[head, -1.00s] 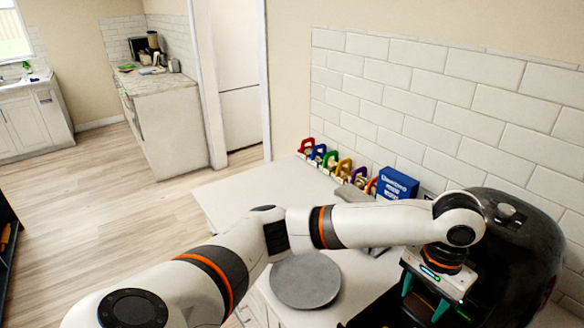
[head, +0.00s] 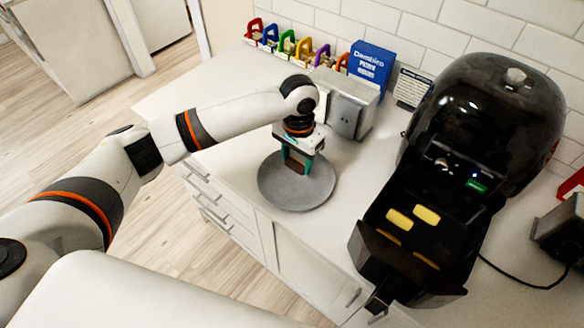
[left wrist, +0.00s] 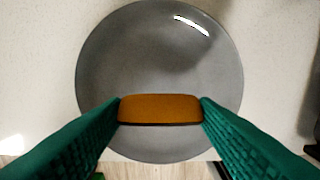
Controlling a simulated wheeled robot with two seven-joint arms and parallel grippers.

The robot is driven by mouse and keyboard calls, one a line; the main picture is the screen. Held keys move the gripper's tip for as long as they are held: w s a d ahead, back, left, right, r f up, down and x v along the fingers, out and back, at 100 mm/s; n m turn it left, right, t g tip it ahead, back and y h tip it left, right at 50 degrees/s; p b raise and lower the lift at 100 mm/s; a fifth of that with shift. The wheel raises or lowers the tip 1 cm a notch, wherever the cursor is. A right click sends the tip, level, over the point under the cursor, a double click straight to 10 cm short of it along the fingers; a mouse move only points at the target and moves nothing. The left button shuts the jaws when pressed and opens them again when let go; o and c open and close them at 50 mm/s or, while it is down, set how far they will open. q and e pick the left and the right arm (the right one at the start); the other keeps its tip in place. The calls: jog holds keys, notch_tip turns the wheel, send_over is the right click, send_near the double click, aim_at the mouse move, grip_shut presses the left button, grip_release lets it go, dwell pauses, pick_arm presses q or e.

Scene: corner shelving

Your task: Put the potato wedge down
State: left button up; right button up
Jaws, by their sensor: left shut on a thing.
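My left gripper (head: 297,168) is over the round grey plate (head: 280,195) on the white counter. In the left wrist view its two green fingers are shut on an orange-brown potato wedge (left wrist: 160,109), one at each end. The plate (left wrist: 160,50) lies behind the wedge in that view. Whether the wedge touches the plate is hard to tell. In the head view the wedge is mostly hidden by the fingers. My right gripper is not in view.
A black air fryer (head: 490,120) with its drawer open stands to the right, with several yellow wedges (head: 427,214) in the drawer. A silver toaster (head: 345,105), a blue box (head: 371,65) and coloured clips (head: 288,42) stand behind the plate.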

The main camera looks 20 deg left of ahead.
aim_at(297, 179)
pick_arm(q)
jog(key=shift+f, duration=0.85)
notch_tip(297, 179, down, 3)
jog(key=shift+f+p, duration=0.2)
jog(key=shift+p, duration=0.15)
jog(key=o, duration=0.9)
jog(key=shift+f, duration=0.1)
jog(key=shift+o, duration=0.2)
notch_tip(297, 179, up, 12)
jog(key=shift+r+b, duration=0.2)
jog(key=shift+b, duration=1.05)
